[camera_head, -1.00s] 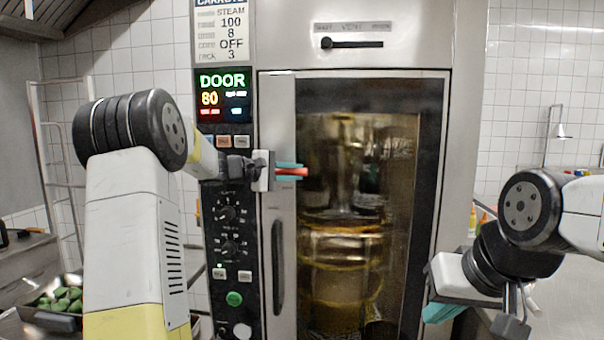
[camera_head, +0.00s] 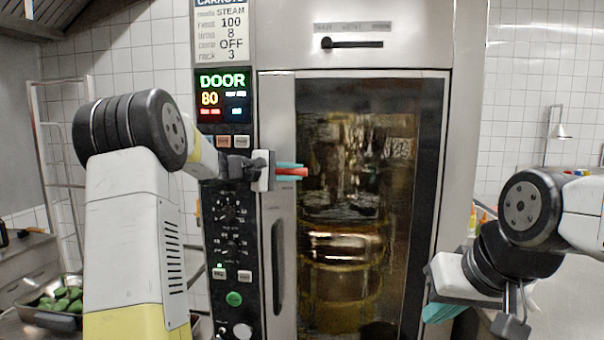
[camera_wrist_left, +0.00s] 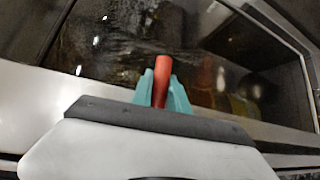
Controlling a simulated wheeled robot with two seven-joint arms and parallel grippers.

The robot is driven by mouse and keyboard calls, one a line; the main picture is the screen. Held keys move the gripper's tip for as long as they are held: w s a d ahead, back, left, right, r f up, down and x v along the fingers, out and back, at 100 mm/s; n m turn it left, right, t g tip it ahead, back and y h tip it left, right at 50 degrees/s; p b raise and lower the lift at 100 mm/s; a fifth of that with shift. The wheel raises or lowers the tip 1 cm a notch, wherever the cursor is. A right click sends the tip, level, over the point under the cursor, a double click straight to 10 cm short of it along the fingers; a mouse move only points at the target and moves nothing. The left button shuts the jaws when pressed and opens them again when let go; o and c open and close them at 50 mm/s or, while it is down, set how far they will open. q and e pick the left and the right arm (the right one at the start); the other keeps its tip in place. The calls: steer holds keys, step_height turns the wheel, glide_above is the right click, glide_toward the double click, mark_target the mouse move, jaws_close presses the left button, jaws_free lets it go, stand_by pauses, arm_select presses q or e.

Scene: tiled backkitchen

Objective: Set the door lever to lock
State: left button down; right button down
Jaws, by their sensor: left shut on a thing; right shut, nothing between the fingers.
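The oven door (camera_head: 356,210) is closed, with a steel frame and dark glass. A red lever handle (camera_head: 300,172) sits at the upper left of the door and lies about level, pointing right. My left gripper (camera_head: 290,168) is shut on it with teal fingers. In the left wrist view the red handle (camera_wrist_left: 162,72) stands out between the teal fingers (camera_wrist_left: 160,92); its base is hidden by the gripper. My right gripper (camera_head: 440,312) is shut and empty, low at the right, apart from the door.
A black pointer lever (camera_head: 352,43) under a label strip is on the oven top. The control panel (camera_head: 230,235) has knobs, and its display (camera_head: 222,95) reads DOOR and 80. A vertical black door handle (camera_head: 278,268) is below my left gripper. A tray of green vegetables (camera_head: 55,302) is at left.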

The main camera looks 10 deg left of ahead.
arm_select(q)
steer(key=shift+f, duration=0.15)
stand_by(0.4)
steer(key=f+m+g+y, duration=0.1)
steer(key=y, duration=0.1)
steer(key=a+f+m+y, duration=0.1)
steer(key=f+m+y, duration=0.1)
steer(key=a+f+m+g+y, duration=0.1)
steer(key=f+y, duration=0.1)
steer(key=shift+a+m+g+y, duration=0.1)
steer(key=shift+m+g+y, duration=0.2)
steer(key=a+m+y, duration=0.1)
steer(key=a+f+y, duration=0.1)
steer(key=y, duration=0.1)
steer(key=shift+a+f+m, duration=0.15)
steer(key=shift+f+m, duration=0.15)
steer(key=shift+m, duration=0.1)
steer(key=shift+a+f+m+y, duration=0.15)
steer(key=shift+a+m+y, duration=0.3)
steer(key=shift+a+y, duration=0.4)
steer(key=shift+a+f+m+y, duration=0.15)
steer(key=shift+a+m+y, duration=0.4)
steer(key=shift+y, duration=0.5)
steer(key=shift+a, duration=0.15)
steer(key=c, duration=1.3)
jaws_free()
